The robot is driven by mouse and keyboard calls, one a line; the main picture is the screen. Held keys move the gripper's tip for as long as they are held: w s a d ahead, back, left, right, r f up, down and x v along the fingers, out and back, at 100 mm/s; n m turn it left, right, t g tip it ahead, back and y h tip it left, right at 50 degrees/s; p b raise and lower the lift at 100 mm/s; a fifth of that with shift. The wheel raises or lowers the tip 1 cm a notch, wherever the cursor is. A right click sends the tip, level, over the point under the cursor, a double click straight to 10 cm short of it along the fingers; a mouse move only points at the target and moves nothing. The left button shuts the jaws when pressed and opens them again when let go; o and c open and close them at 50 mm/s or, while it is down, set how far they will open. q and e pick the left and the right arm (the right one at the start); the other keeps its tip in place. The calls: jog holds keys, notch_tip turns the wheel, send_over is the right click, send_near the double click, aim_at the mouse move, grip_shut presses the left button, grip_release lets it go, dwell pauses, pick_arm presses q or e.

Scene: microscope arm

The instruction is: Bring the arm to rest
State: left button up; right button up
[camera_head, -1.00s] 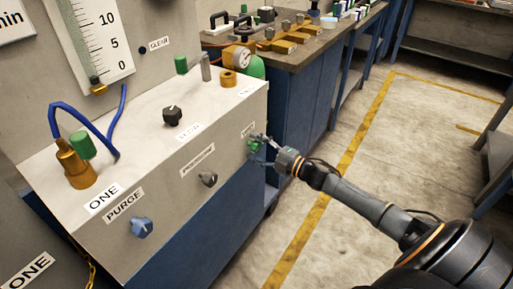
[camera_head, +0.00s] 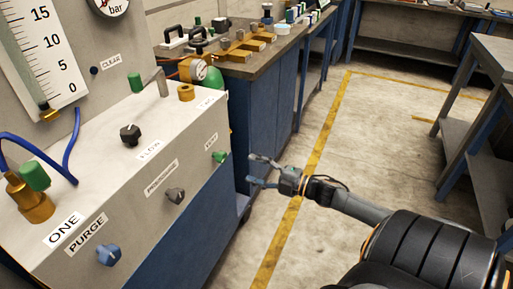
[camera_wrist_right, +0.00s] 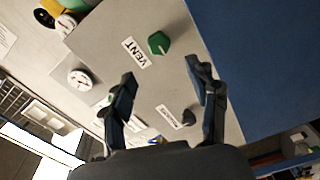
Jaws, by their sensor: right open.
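My right gripper (camera_head: 258,171) is open and empty, apart from the front of the grey panel box (camera_head: 130,205), to the right of the green vent knob (camera_head: 219,157). In the right wrist view, the two spread fingers of the right gripper (camera_wrist_right: 164,82) face the panel. The green knob (camera_wrist_right: 158,43) shows beyond them with the VENT label (camera_wrist_right: 134,52) beside it, and nothing is between the fingers. My left gripper is not in view.
The panel also carries a grey knob (camera_head: 175,195), a blue purge knob (camera_head: 109,255) and a black knob (camera_head: 130,134). A blue workbench (camera_head: 262,120) stands behind. The floor right of the yellow line (camera_head: 318,150) is clear up to a grey table (camera_head: 480,140).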

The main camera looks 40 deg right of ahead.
jog(key=shift+s, duration=0.2)
dwell(0.4)
